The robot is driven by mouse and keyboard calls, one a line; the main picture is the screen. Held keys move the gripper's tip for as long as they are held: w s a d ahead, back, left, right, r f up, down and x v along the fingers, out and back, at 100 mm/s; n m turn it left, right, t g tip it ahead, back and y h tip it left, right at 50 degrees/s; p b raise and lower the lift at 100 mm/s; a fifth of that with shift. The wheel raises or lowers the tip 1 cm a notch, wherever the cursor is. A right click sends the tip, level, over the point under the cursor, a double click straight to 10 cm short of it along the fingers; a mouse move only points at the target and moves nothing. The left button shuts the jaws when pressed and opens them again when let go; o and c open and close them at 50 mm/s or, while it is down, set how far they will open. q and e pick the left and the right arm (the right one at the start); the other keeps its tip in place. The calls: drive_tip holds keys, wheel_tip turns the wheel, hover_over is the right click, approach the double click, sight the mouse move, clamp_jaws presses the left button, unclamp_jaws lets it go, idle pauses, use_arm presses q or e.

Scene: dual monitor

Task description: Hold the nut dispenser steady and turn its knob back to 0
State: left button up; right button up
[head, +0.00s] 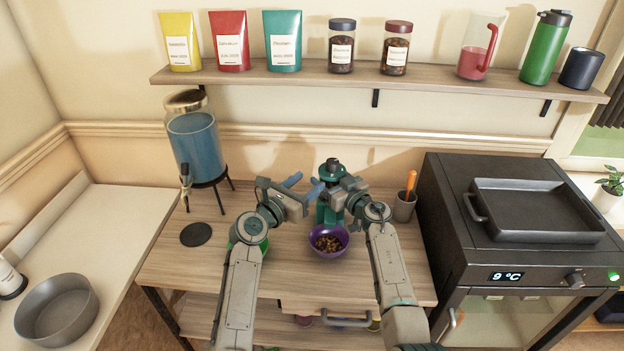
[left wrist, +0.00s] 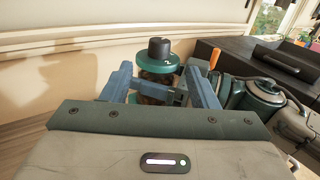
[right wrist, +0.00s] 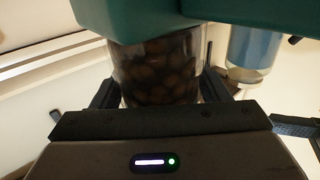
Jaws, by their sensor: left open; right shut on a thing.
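The nut dispenser (head: 326,215) stands upright on the table, with a green lid and base, and a black knob (head: 332,164) on top. The knob also shows in the left wrist view (left wrist: 159,49); its setting is too small to read. My right gripper (head: 338,189) is shut on the clear body full of nuts, seen in the right wrist view (right wrist: 155,75). My left gripper (head: 304,185) is open and empty, left of the dispenser and apart from the knob. In the left wrist view its fingers (left wrist: 159,75) point towards the dispenser, below knob height.
A purple bowl (head: 328,256) with nuts sits in front of the dispenser. A grey cup (head: 404,211) with an orange-handled tool stands right. A blue drink dispenser (head: 195,145) and a black coaster (head: 196,234) are left. A black oven (head: 480,240) bounds the right; a shelf (head: 350,82) hangs above.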

sight(327, 166)
use_arm(q)
drive_tip(key=w+a+n+g+h, duration=0.2)
drive_tip(key=n+g+h, duration=0.1)
drive_tip(key=n, duration=1.2)
drive_tip(key=w+a+n+g+h, duration=0.1)
drive_tip(key=n+g+h, duration=0.1)
drive_tip(key=n, duration=1.4)
drive_tip(key=x, duration=1.2)
drive_tip(key=shift+w+a+f, duration=0.15)
drive_tip(key=shift+a+f, duration=0.05)
